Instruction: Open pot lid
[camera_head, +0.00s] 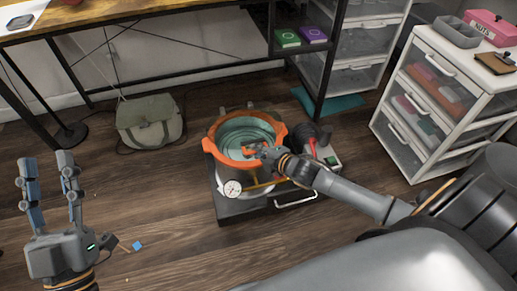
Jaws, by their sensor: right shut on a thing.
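A pot (228,186) with a wide orange rim (209,146) and a round gauge stands on a low dark base on the floor. A teal-grey round surface, perhaps the lid (237,131), shows within the rim; I cannot tell if it is seated or raised. My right gripper (258,151) is at the pot's front right, shut on a small orange piece, apparently a handle (249,147); its fingers partly hide it. My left gripper (47,185) is open and empty, fingers pointing up, well to the left of the pot.
The dark base (235,211) has a silver handle in front. A green-grey bag (149,123) lies left of the pot. A white drawer unit (441,100) stands at right, and a desk (90,14) spans the back.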

